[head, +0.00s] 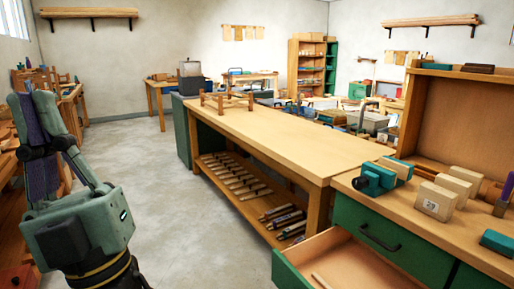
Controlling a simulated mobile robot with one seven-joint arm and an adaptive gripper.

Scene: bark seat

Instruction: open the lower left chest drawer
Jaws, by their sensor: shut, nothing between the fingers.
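The chest (428,222) stands at the lower right, with green drawer fronts and a wooden top. The lower left drawer (350,262) is pulled out, its pale wooden inside showing; a thin light stick (321,281) lies in it. The picture's bottom edge cuts it off, and its handle is out of view. The green upper left drawer (378,236) with a dark bar handle (380,238) is shut above it. My gripper (30,108) points up at the far left, shut and empty, well apart from the chest and drawer.
A long workbench (270,128) with tools on its low shelf stands left of the chest. Numbered blocks (434,201) and a teal tool (378,178) rest on the chest top. Open grey floor (170,185) lies between my gripper and the workbench.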

